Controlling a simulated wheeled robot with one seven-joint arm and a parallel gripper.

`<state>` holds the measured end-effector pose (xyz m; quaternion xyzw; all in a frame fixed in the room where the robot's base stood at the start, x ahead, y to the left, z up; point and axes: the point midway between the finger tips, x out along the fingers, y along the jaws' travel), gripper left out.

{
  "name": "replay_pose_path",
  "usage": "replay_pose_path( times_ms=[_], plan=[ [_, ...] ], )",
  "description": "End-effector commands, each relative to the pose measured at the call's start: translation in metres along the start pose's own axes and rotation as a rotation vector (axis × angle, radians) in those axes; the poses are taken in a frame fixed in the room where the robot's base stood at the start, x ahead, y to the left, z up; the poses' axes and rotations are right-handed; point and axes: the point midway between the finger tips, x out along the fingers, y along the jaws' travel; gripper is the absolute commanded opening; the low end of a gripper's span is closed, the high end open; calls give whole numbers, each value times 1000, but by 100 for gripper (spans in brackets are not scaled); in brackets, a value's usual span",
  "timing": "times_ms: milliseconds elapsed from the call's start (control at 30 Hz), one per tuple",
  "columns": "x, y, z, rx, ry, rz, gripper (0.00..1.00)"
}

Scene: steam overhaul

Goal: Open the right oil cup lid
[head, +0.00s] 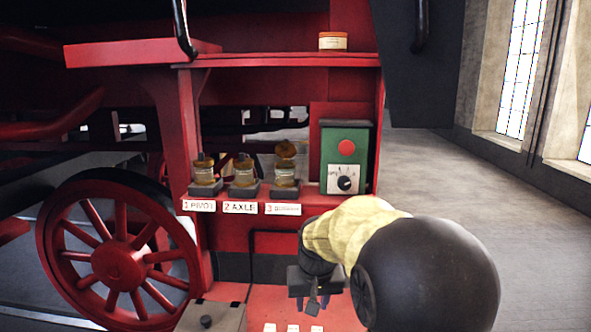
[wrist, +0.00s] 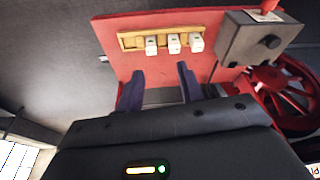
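Three brass-coloured oil cups stand in a row on the red ledge in the head view, over labels 1, 2 and 3. The right oil cup (head: 285,172) is over label 3. Its lid (head: 285,148) appears tipped up above the cup's rim, higher than the other two lids. The left cup (head: 204,171) and the middle cup (head: 243,173) look closed. My gripper (head: 312,301) hangs low in front of the ledge, below and slightly right of the right cup, apart from it. In the wrist view my gripper (wrist: 158,76) has its fingers apart with nothing held between them.
A green box (head: 345,155) with a red button and a dial stands right of the cups. An orange-white tin (head: 333,41) sits on the upper shelf. A red spoked wheel (head: 120,262) is at left. White blocks (wrist: 174,43) sit in a wooden rack beyond my fingers.

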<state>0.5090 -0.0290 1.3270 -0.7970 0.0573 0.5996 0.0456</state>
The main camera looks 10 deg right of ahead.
Motion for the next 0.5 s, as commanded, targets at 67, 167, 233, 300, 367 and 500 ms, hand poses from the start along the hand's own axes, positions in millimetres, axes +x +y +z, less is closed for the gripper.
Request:
replay_pose_path(
  times_ms=[67, 167, 233, 300, 367, 500],
  plan=[
    [25, -2, 36, -22, -13, -8, 38],
    [48, -4, 78, -54, -25, -17, 38],
    [63, -5, 109, -75, -32, -23, 38],
    [76, -6, 138, -97, -39, -27, 38],
    [84, -6, 160, -114, -41, -30, 38],
    [95, -5, 192, -138, -47, -33, 38]
  ],
)
